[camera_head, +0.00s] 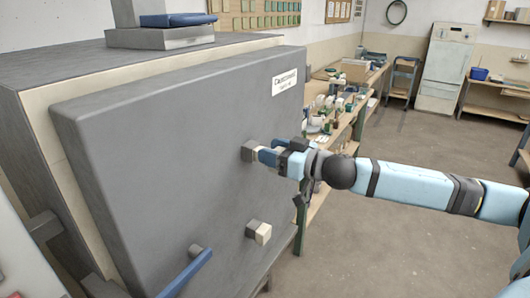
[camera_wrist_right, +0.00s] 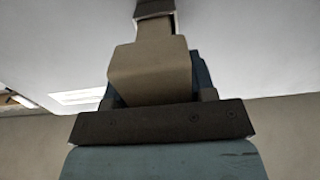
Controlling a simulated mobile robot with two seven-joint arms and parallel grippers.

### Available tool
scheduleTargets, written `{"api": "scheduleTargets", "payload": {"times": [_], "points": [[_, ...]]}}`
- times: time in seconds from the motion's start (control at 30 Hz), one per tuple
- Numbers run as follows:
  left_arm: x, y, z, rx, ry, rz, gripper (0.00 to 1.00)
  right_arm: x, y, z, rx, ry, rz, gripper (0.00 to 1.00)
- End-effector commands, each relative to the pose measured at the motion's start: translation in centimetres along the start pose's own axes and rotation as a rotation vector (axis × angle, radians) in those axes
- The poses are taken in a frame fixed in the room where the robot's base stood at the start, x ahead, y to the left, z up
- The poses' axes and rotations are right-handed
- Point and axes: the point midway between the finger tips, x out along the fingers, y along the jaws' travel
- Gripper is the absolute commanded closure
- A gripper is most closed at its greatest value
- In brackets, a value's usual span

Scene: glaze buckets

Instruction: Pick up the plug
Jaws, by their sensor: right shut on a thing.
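The plug (camera_head: 247,151) is a small grey-beige block on the front of the big grey kiln door (camera_head: 170,150), in its upper right part. My right gripper (camera_head: 266,156) is at the plug, its fingers shut on it. In the right wrist view the beige plug (camera_wrist_right: 152,72) sits between the fingers, and its narrower end reaches a dark square collar on the grey door face. Whether its tip is inside the hole is hidden. A second, similar plug (camera_head: 260,233) sits lower on the door. My left gripper is not in view.
A label (camera_head: 285,82) is on the upper right. A cluttered workbench (camera_head: 345,115) stands behind the door's right edge. The floor (camera_head: 400,240) at the right is clear.

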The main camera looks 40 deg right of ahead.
Motion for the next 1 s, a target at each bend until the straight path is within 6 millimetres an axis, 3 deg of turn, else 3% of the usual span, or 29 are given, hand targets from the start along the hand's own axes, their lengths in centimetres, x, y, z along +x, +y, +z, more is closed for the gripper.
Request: {"api": "scheduleTargets", "payload": {"times": [0.6,1.0], "points": [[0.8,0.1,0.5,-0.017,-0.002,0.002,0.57,-4.9,-0.1,0.3,-0.001,-0.005,-0.003,0.75],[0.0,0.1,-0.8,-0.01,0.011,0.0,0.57,-9.4,-0.1,-0.1,0.006,-0.003,-0.003,0.75]]}}
